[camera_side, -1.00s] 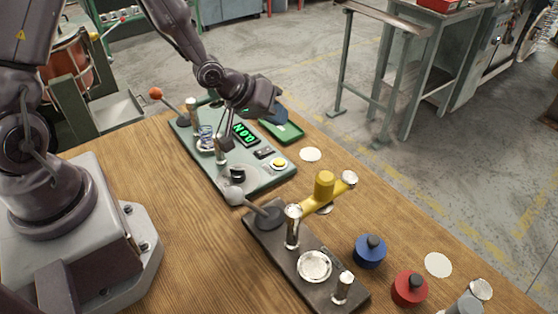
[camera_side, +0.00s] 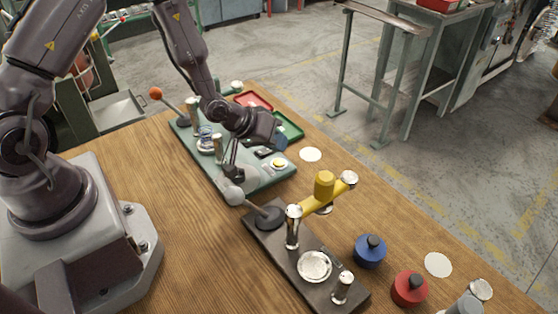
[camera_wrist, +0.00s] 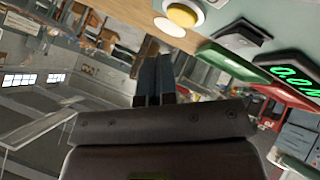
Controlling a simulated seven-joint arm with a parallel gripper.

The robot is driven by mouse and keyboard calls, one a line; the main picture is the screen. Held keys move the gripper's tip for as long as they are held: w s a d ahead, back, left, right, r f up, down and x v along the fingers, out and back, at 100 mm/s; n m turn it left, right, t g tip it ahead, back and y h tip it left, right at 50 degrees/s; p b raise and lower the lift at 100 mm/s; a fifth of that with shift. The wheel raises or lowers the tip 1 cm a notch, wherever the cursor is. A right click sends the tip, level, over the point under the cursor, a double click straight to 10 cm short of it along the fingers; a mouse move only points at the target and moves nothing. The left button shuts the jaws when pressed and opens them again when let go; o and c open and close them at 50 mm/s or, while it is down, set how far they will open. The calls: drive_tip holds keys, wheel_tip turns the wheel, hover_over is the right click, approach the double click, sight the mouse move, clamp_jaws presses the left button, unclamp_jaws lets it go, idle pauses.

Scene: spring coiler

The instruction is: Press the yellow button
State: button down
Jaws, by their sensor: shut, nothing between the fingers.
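The yellow button (camera_side: 278,163) sits in a pale round collar near the right end of the green panel (camera_side: 262,182). It also shows at the top of the wrist view (camera_wrist: 184,13), beyond and to the right of my fingertips. My gripper (camera_side: 282,146) is shut and empty, its dark blue fingers side by side in the wrist view (camera_wrist: 154,60). In the side view the fingertips appear just behind and above the button. No contact with it is visible. A green digital display (camera_wrist: 298,72) shows in the wrist view; my gripper hides it in the side view.
A green tray (camera_side: 289,127) and a red tray (camera_side: 254,101) lie behind the panel. A dark base with metal posts (camera_side: 275,245) and a yellow T-shaped piece (camera_side: 324,186) are in front.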

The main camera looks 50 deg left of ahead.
sight(277, 160)
drive_tip(key=shift+f, duration=0.75)
drive_tip(key=shift+f, duration=0.15)
idle(1.4)
drive_tip(key=shift+f, duration=0.25)
drive_tip(key=shift+f, duration=0.4)
idle(0.6)
drive_tip(key=shift+r, duration=0.85)
drive_tip(key=shift+r, duration=2.5)
